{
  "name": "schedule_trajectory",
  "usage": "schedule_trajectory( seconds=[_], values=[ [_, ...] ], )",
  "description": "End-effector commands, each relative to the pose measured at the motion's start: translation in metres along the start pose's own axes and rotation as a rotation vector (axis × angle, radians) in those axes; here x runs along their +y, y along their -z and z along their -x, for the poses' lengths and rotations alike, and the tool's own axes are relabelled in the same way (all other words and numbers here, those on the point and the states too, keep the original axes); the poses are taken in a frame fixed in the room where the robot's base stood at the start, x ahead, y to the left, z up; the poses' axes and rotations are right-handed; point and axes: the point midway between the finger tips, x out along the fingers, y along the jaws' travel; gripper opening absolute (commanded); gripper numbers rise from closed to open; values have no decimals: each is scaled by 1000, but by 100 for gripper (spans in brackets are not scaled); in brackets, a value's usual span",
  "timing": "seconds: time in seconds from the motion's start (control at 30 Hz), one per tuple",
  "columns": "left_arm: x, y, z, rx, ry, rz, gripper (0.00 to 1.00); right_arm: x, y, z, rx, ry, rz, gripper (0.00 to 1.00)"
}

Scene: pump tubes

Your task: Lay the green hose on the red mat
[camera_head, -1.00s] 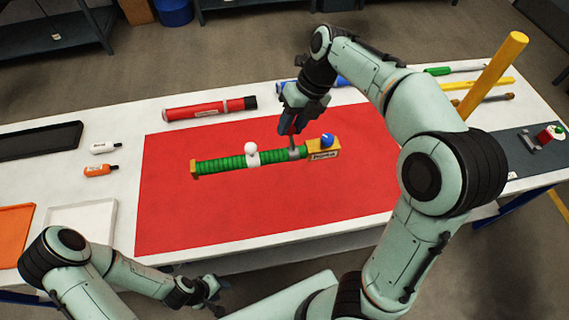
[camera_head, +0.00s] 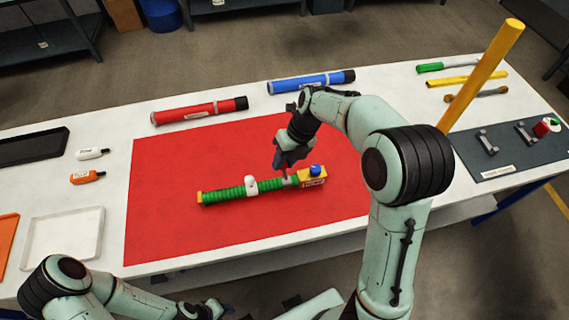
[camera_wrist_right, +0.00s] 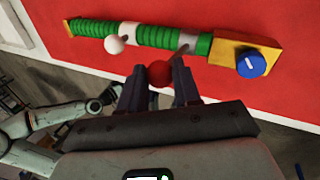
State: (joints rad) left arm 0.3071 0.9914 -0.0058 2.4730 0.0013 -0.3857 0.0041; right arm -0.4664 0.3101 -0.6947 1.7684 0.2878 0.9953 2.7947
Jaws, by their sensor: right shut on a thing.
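The green hose (camera_head: 230,192) is a ribbed tube with a yellow end block, a blue knob and a white fitting. It lies lengthwise over the middle of the red mat (camera_head: 180,240); whether it touches the mat is unclear. My right gripper (camera_head: 284,173) is above the hose's right part. In the right wrist view, my right gripper (camera_wrist_right: 160,84) is shut on a red ball (camera_wrist_right: 159,72) beside the grey band of the hose (camera_wrist_right: 160,36); a grey stem shows there. My left gripper (camera_head: 205,309) is low at the front, partly cut off, its jaws unclear.
A red tube (camera_head: 199,111) and a blue tube (camera_head: 310,82) lie behind the mat. A yellow pole (camera_head: 483,75) rises at the right, near a dark grey board (camera_head: 490,160) with clamps. Small bottles (camera_head: 88,177) and trays stand at the left. The mat's front is clear.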

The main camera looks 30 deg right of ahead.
Motion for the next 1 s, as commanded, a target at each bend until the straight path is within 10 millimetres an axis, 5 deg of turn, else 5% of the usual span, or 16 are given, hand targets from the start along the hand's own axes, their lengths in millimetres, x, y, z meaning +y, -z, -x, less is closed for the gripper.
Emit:
schedule_trajectory(
  seconds=[0.27,0.3,0.4,0.77,1.0],
  values=[
    [-3,-3,-5,-4,1,2,43,-5,1,-13,-1,-1,0,0],
    [-3,-3,-5,-4,1,2,43,-5,1,-14,1,0,0,36],
    [-3,-3,-5,-4,1,1,43,-5,1,-13,1,0,0,58],
    [-2,-2,-3,-3,1,1,43,-5,0,-6,-1,-1,0,58],
    [7,7,12,9,-3,-3,43,-4,-2,39,-6,-1,1,58]
  ],
)
